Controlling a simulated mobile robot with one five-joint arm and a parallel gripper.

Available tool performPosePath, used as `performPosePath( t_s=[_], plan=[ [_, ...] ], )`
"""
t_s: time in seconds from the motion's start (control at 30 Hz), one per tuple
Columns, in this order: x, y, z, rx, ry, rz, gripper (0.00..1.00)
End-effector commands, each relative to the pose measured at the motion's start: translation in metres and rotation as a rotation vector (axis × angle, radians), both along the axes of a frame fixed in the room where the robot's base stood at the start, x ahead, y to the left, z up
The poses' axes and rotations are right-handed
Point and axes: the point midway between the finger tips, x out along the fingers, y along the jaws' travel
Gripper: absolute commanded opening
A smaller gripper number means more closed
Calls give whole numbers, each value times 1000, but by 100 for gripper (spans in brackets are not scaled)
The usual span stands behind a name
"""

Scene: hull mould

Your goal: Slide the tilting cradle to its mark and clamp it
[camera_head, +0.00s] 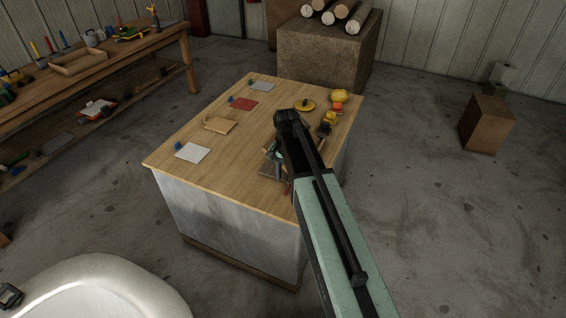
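My arm reaches over the workbench (250,195) from the lower right, its dark elbow above the right part of the top. Below the elbow, a small dark and greenish end, which seems to be my gripper (274,156), points down at the bench. Whether its fingers are open or shut is too small to tell. A dark flat piece (268,171) lies under it near the front right edge, partly hidden by the arm. I cannot tell whether this is the tilting cradle. No mark or clamp can be clearly made out.
Grey (263,87), red (244,104), tan (221,125) and white (193,153) plates line the bench's left side. The middle top is clear. A wooden side bench (100,59) stands left.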

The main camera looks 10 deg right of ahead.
Motion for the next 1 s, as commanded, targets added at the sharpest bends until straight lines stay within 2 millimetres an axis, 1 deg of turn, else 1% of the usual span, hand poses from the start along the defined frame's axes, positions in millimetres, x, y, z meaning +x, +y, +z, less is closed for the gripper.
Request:
performPosePath(
  t_s=[0.03, 0.07, 0.27, 0.37, 0.6, 0.7, 0.8, 1.0],
  plan=[
    [3, -1, 5, 0, 0, -12, 36],
    [3, -2, 4, 0, 0, -16, 36],
    [2, -3, -6, 0, 0, -19, 36],
    [2, -3, -18, 0, 0, -18, 36],
    [2, -2, -61, 0, 0, -16, 36],
    [2, -2, -74, 0, 0, -15, 36],
    [2, -1, -79, 0, 0, -13, 36],
    [2, 0, -77, 0, 0, -12, 36]
  ],
)
